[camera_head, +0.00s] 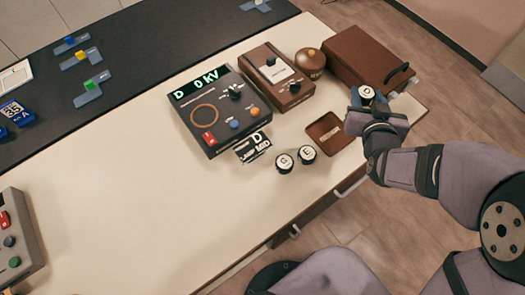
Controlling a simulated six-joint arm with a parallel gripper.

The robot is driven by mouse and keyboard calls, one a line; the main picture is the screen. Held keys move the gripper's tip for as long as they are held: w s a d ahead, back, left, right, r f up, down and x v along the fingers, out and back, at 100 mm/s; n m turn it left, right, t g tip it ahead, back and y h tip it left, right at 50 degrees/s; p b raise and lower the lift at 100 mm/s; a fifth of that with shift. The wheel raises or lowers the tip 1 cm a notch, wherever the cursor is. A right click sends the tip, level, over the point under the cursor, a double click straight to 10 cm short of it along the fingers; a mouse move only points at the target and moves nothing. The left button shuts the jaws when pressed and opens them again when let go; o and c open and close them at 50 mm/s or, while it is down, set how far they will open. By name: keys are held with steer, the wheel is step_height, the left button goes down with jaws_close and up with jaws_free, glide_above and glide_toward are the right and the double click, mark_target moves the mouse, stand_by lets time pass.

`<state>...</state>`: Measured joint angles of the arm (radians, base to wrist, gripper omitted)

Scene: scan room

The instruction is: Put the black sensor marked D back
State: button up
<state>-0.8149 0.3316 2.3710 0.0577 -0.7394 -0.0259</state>
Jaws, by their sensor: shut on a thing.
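My gripper (363,105) is at the right end of the table, shut on a small black sensor with a round white top (367,91). The letter on this top is too small to read surely. The gripper is right of a small brown open tray (328,133) and in front of a large brown case. I cannot tell whether the held sensor touches the table. Two similar black sensors with white tops stand upright left of the tray, one seemingly marked C (284,162), the other E (307,153). My fingers partly hide the held sensor.
A brown meter (277,77), a round brown pot (310,62) and the brown case (367,52) stand behind. The table's left middle is clear.

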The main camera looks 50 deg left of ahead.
steer(key=w+d+r+m+t+h+b, duration=0.1)
steer(key=w+d+r, duration=0.2)
steer(key=w+d, duration=0.4)
steer(key=w+d+r+m+t+h+b, duration=0.1)
steer(key=w+d+r+m+b, duration=0.15)
steer(key=w+d, duration=0.45)
steer(key=s+a+r+n+g+y+b, duration=0.3)
steer(key=s+a+n+g+y+b, duration=0.5)
steer(key=s+a, duration=0.75)
steer(key=n+g+h+b, duration=0.8)
steer(key=n+g+b, duration=0.1)
steer(key=n+g, duration=0.65)
glide_above(269, 188)
step_height(269, 188, down, 11)
steer(key=shift+t, duration=0.35)
steer(key=shift+f+b, duration=1.1)
steer(key=shift+f, duration=3.8)
